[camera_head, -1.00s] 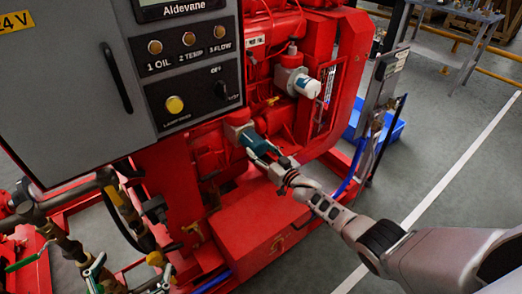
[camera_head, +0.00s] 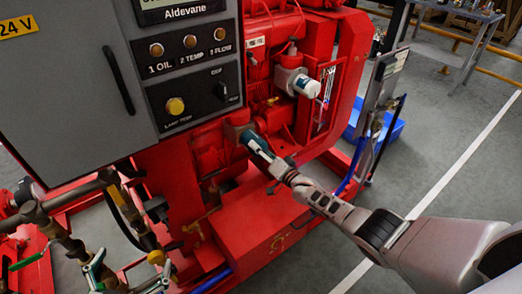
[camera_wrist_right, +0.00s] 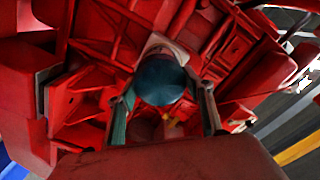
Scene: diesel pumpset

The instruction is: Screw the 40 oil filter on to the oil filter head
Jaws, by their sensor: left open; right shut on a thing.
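My left gripper (camera_head: 126,277) is open and empty at the bottom left.
A grey control box (camera_head: 70,80) stands at the upper left. A white filter (camera_head: 306,87) is mounted higher on the engine. Pipes and valves (camera_head: 55,232) crowd the lower left. A blue bin (camera_head: 391,130) stands on the floor. Open floor lies at the right.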

